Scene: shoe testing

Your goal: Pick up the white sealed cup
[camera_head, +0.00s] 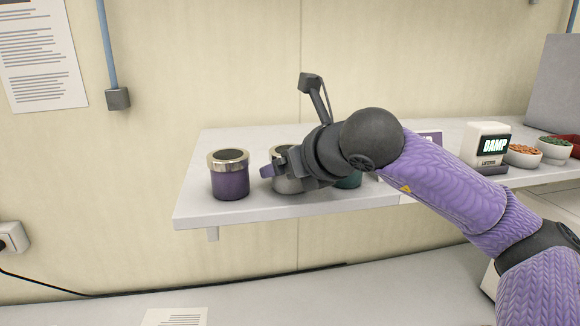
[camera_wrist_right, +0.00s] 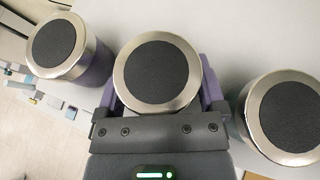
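The white sealed cup (camera_head: 289,186) stands on the shelf between two other cups, with a metal-rimmed dark lid. My right gripper (camera_head: 281,171) is at this cup and hides much of it in the head view. In the right wrist view the cup's round lid (camera_wrist_right: 157,72) lies between the two purple fingers of my right gripper (camera_wrist_right: 160,95), one on each side. I cannot tell whether the fingers press on the cup or stand slightly apart. The cup looks upright on the shelf. My left gripper is not in view.
A purple cup (camera_head: 230,178) stands close on the left, and a dark green cup (camera_head: 349,180) on the right is partly hidden by my arm. Further right on the shelf (camera_head: 200,215) are a "DAMP" box (camera_head: 485,146) and bowls (camera_head: 523,156). A wall is behind.

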